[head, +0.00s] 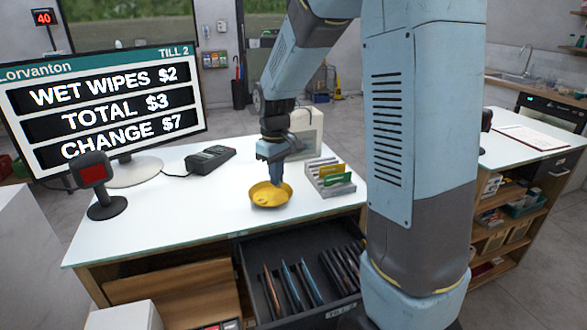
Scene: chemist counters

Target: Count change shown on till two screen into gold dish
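The till two screen (105,104) at the left reads "WET WIPES $2", "TOTAL $3" and "CHANGE $7". The round gold dish (258,192) sits on the white counter. My gripper (277,172) points down just above the dish's back right part; its fingers are too small and overlapped to tell whether they are apart or hold anything. Small marks show inside the dish, but I cannot tell whether they are coins. A dark open drawer (254,262) below the counter has several thin upright pieces or dividers in it; my arm's column hides its right end.
A card reader (210,159) and a scanner-like stand with a red face (93,170) stand on the counter (190,215). A grey rack (329,178) with yellow and green cards is close right of the dish. The counter left of the dish is clear.

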